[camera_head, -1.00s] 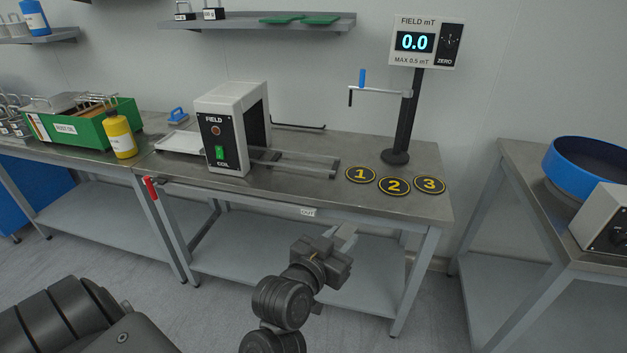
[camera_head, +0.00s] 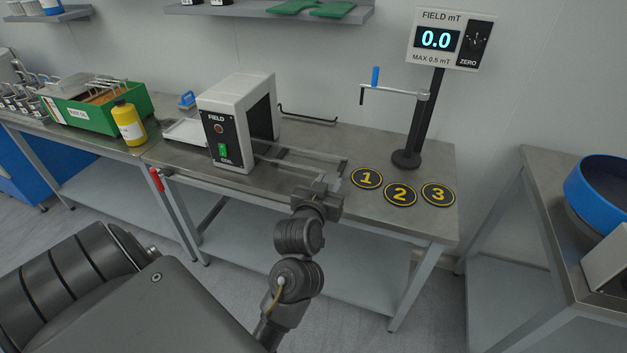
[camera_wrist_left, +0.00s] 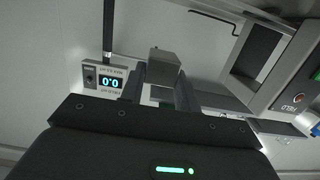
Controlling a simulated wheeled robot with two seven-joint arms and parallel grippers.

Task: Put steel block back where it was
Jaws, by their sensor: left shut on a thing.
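My left gripper (camera_head: 320,192) is over the front edge of the middle bench, just left of the number discs. In the left wrist view its two fingers (camera_wrist_left: 160,88) are shut on a grey steel block (camera_wrist_left: 165,66), which sticks out beyond the fingertips. In the head view the block is hard to make out behind the gripper. Disc 1 (camera_head: 367,178), disc 2 (camera_head: 400,194) and disc 3 (camera_head: 438,194) lie on the bench, all bare. My right gripper is not in view.
The field coil box (camera_head: 232,125), with rails (camera_head: 310,163) running right, stands left of the gripper. A meter post (camera_head: 415,130) with a crank reads 0.0 behind the discs. A yellow bottle (camera_head: 129,122) and green crate (camera_head: 85,112) are far left. A blue bowl (camera_head: 590,190) is right.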

